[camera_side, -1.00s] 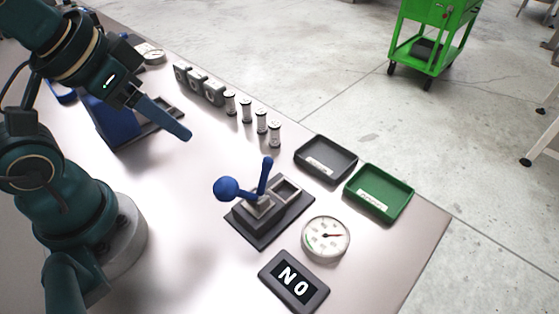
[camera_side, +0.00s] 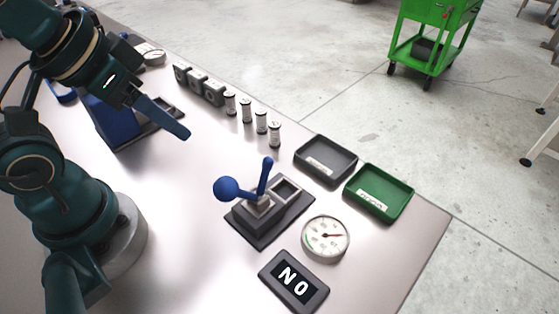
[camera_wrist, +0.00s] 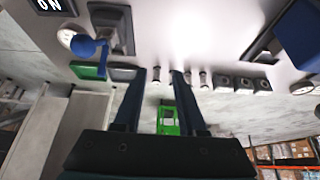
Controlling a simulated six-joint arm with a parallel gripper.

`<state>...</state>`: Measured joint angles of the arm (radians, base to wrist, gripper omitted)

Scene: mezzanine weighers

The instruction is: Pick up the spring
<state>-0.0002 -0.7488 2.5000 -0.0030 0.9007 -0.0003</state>
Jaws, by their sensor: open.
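Several small upright cylinders that look like the springs stand in a row along the table's far edge; the one nearest the trays (camera_side: 274,134) is plain in the side view. In the wrist view, cylinders show between and just right of my fingers, one of them at the right (camera_wrist: 203,80). I cannot make out coils. My gripper (camera_side: 184,133) hangs above the table, left of and apart from the row; only one blue finger shows clearly there. The wrist view shows both fingers of my gripper (camera_wrist: 159,75) apart, with nothing held between them.
Dark blocks (camera_side: 197,79) continue the row at its far end. A dark tray (camera_side: 326,178) and a green tray (camera_side: 400,173) lie at the right edge. The central table is clear.

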